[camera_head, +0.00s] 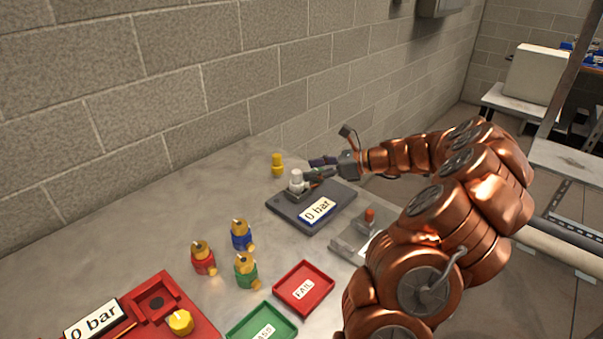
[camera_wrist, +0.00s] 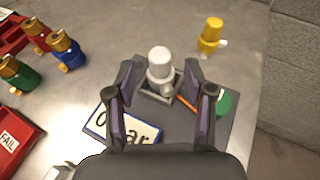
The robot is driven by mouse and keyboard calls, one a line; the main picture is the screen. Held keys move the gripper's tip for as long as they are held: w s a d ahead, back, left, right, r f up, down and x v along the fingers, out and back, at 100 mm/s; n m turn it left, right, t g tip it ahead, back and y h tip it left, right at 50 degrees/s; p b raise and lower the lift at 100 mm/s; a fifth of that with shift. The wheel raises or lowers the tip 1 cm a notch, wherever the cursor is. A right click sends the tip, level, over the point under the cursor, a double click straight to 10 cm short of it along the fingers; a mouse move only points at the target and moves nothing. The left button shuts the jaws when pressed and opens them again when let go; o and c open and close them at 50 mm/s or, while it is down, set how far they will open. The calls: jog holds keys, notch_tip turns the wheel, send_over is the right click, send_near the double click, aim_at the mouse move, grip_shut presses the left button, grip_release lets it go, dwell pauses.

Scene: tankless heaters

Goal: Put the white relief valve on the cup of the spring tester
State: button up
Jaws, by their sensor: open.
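The white relief valve (camera_head: 297,180) stands upright at the left end of the dark grey spring tester (camera_head: 345,196), whose display reads "0 bar". In the wrist view the white valve (camera_wrist: 160,64) stands at a small square grey cup (camera_wrist: 150,92) on the tester plate (camera_wrist: 172,122); its base looks seated there, though the exact contact is hard to see. My gripper (camera_wrist: 160,76) is open, with one finger on each side of the valve and visible gaps. In the head view my gripper (camera_head: 318,171) reaches in from the right, beside the valve.
A yellow valve (camera_head: 277,165) stands behind the tester. Red (camera_head: 203,258), blue (camera_head: 241,235) and green (camera_head: 246,271) valves stand front left. A red FAIL tray (camera_head: 325,288), a green tray (camera_head: 238,331) and a red tester (camera_head: 185,308) lie nearer. A wall (camera_head: 150,90) runs behind.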

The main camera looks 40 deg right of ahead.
jog(key=v, duration=0.7)
jog(key=s+a+n+g, duration=0.25)
jog(key=a+n, duration=0.25)
jog(key=a, duration=0.5)
jog(key=s+a+r+n+g, duration=0.15)
jog(key=a+n+g, duration=0.25)
jog(key=a, duration=0.5)
jog(key=s+a+n+g, duration=0.25)
jog(key=a+n, duration=0.25)
jog(key=a, duration=0.5)
jog(key=s+a+f+n+g+h, duration=0.1)
jog(key=s+f+n+h, duration=0.1)
jog(key=s, duration=0.5)
jog(key=s+f+n+g+h, duration=0.1)
jog(key=s+f+n+h, duration=0.1)
jog(key=s+n+h, duration=0.2)
jog(key=s+a+f+n+g+h, duration=0.1)
jog(key=s+f+n+h, duration=0.1)
jog(key=s+n, duration=0.5)
jog(key=shift+s+a+f+n+g+h+b, duration=0.1)
jog(key=shift+s+a+n+g+h+b, duration=0.1)
jog(key=shift+s, duration=0.85)
jog(key=shift+s+a+n+g+h+b, duration=0.1)
jog(key=shift+s+a+h+b, duration=0.1)
jog(key=shift+s, duration=0.8)
jog(key=shift+s+d+f, duration=0.1)
jog(key=shift+s+d, duration=0.15)
